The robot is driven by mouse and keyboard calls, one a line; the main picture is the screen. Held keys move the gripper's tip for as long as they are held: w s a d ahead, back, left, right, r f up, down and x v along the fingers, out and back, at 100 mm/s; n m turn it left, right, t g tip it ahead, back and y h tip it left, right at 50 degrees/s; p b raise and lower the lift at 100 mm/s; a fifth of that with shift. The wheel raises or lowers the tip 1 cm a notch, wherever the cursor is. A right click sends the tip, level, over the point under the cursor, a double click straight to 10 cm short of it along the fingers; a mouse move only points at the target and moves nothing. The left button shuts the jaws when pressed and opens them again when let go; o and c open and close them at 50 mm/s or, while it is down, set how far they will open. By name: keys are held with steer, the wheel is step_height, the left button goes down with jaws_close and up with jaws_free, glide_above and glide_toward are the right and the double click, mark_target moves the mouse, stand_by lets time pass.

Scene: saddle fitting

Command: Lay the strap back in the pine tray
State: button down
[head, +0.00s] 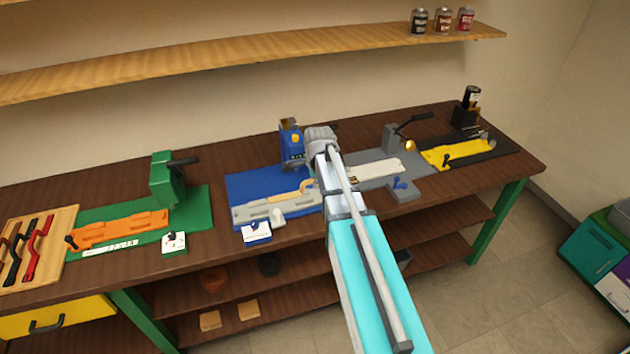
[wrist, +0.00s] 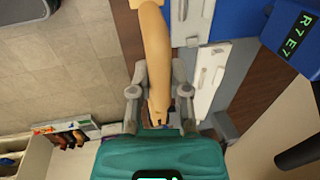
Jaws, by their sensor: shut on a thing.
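A tan strap (wrist: 154,45) is between the fingers of my gripper (wrist: 158,92) in the wrist view, its long end reaching away past the fingertips. In the head view the tan strap (head: 292,193) shows just left of my arm, over the grey fixture on the blue mat. I cannot tell whether it touches the fixture. My fingers are hidden behind my arm in the head view. The pine tray (head: 63,218) is at the far left of the bench, with black and red straps lying side by side in it.
Between the tray and my gripper stand a green press (head: 168,180) and an orange fixture (head: 120,230) on a green mat. A blue machine (head: 291,143) stands behind the strap. A yellow fixture (head: 455,152) is at the right. A wall shelf (head: 250,50) runs above the bench.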

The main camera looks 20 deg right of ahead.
steer(key=shift+r+p, duration=1.4)
steer(key=shift+r, duration=0.05)
steer(key=shift+a+f, duration=0.1)
steer(key=shift+a, duration=0.1)
